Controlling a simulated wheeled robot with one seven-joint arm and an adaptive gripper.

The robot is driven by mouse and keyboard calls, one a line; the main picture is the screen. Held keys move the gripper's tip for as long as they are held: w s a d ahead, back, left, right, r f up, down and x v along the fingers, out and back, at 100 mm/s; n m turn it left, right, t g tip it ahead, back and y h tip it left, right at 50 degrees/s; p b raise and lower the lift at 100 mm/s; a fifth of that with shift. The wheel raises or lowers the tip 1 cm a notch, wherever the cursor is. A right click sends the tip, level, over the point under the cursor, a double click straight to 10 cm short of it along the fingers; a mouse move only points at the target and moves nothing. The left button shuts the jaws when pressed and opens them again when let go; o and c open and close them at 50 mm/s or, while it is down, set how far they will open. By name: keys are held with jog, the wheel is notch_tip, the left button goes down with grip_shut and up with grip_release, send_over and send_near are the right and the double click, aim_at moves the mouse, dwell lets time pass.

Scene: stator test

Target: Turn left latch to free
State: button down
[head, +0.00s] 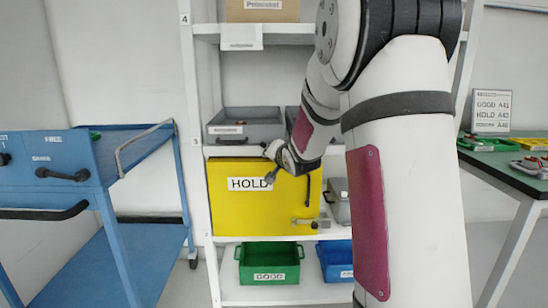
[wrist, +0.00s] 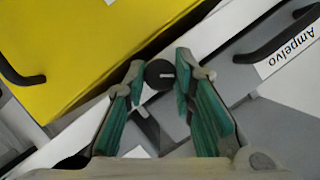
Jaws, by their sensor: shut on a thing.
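My gripper (wrist: 166,78) is shut on a round black knob (wrist: 159,72) with a small white mark, in the middle of the wrist view. The fingertips sit on either side of the knob. I take this knob to be the latch; the rest of it is largely hidden by the fingers. The yellow case (head: 236,205) with a HOLD label stands on the shelf in the head view. It fills the upper left of the wrist view (wrist: 75,45). In the head view my gripper (head: 270,168) is at the case's upper edge.
Grey bins (head: 245,123) stand on the shelf above. Green (head: 268,262) and blue (head: 337,260) bins stand below. A grey bin labelled Ampelvo (wrist: 287,85) is close on the right in the wrist view. A blue cart (head: 60,170) stands left, a green-topped table (head: 500,160) right.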

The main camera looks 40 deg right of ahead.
jog(key=n+g+h+p, duration=0.1)
jog(key=n, duration=0.1)
jog(key=n+g+h+p, duration=0.1)
jog(key=n, duration=0.2)
jog(key=shift+w+a+r+h, duration=0.15)
jog(key=shift+a+r+h, duration=0.05)
jog(key=shift+h, duration=0.1)
jog(key=shift+f+p, duration=0.1)
jog(key=shift+p, duration=0.25)
jog(key=c, duration=1.3)
grip_release()
jog(key=shift+c, duration=0.2)
